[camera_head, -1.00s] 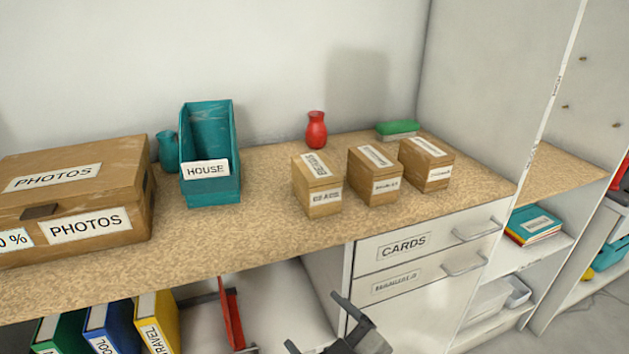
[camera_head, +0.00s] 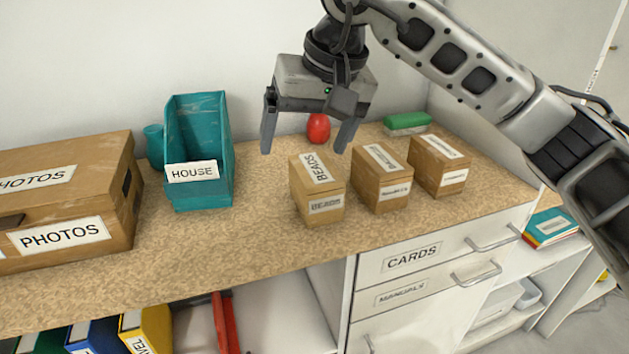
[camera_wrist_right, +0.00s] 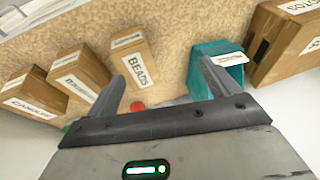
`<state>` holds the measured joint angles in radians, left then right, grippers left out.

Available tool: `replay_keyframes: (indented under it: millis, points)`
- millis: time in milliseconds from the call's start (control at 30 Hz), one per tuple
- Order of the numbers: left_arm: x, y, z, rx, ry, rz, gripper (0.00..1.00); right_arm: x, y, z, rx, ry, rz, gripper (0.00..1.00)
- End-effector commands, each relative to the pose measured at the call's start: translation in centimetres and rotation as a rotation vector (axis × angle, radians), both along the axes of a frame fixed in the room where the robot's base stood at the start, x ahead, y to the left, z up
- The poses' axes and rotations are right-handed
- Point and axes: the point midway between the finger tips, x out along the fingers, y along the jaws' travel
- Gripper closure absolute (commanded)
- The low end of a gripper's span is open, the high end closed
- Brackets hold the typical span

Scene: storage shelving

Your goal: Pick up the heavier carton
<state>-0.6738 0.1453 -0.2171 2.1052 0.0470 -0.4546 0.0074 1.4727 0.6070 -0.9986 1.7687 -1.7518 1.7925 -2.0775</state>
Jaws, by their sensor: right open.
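Three small brown cartons with white labels stand in a row on the worktop. The left carton (camera_head: 317,190) reads BEADS; the middle carton (camera_head: 381,178) and right carton (camera_head: 440,164) have labels too small to read surely. In the right wrist view the BEADS carton (camera_wrist_right: 133,58) is beside one finger, with the middle carton (camera_wrist_right: 79,75) and right carton (camera_wrist_right: 34,97) further left. My right gripper (camera_head: 303,145) is open and empty, fingers down, above and behind the BEADS carton. Nothing visible tells which carton is heavier. My left gripper is not in view.
A teal bin (camera_head: 200,148) labelled HOUSE and a large PHOTOS box (camera_head: 70,200) stand to the left. A red vase (camera_head: 318,128) and green-topped block (camera_head: 406,123) are at the back. The worktop (camera_head: 262,215) is clear between bin and cartons. Drawers (camera_head: 440,262) lie below.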

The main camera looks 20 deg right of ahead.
Motion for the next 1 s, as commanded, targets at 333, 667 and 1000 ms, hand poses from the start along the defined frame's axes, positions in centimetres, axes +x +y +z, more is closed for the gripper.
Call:
replay_keyframes:
  millis: [333, 667, 1000]
  points:
    - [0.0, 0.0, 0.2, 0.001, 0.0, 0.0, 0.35, 2.0, -3.7, 0.4, -0.182, -0.087, -0.007, 0.13]
    - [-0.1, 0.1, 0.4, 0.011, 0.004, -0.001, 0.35, 4.5, -3.5, -5.7, -0.177, -0.088, -0.006, 0.13]
    - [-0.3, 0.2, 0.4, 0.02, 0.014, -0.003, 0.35, 5.4, -3.3, -8.5, -0.175, -0.086, -0.005, 0.13]
